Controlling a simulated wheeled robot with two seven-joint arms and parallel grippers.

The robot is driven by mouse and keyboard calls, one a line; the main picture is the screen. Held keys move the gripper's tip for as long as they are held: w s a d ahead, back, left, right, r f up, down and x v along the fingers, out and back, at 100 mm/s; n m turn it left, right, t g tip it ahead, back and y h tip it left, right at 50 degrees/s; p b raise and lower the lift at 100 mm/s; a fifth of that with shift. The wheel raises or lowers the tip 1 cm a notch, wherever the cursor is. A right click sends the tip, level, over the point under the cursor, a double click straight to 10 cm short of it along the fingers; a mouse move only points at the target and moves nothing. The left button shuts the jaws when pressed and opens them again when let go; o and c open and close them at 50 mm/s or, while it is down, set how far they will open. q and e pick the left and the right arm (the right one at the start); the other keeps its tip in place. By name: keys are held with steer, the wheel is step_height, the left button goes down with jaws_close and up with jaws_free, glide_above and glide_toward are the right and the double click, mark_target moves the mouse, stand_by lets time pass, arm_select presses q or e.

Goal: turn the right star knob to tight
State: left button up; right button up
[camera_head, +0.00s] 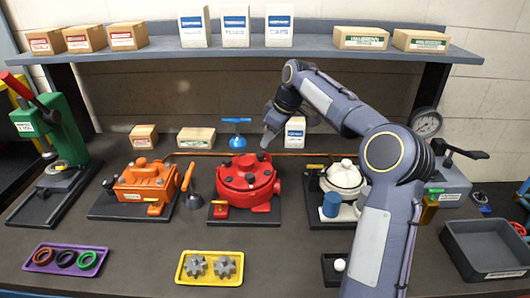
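My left gripper is not in view.
An orange motor (147,183) stands left and a white motor (345,176) right, partly behind my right arm. A blue T-handled tool (237,141) stands behind the red motor. A yellow tray (209,279) with gears and a purple tray (40,267) with rings lie in front.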

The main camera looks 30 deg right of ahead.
mark_target(261, 154)
steer(key=x, duration=0.6)
steer(key=shift+f, duration=0.1)
steer(key=shift+c, duration=0.4)
steer(key=c, duration=0.6)
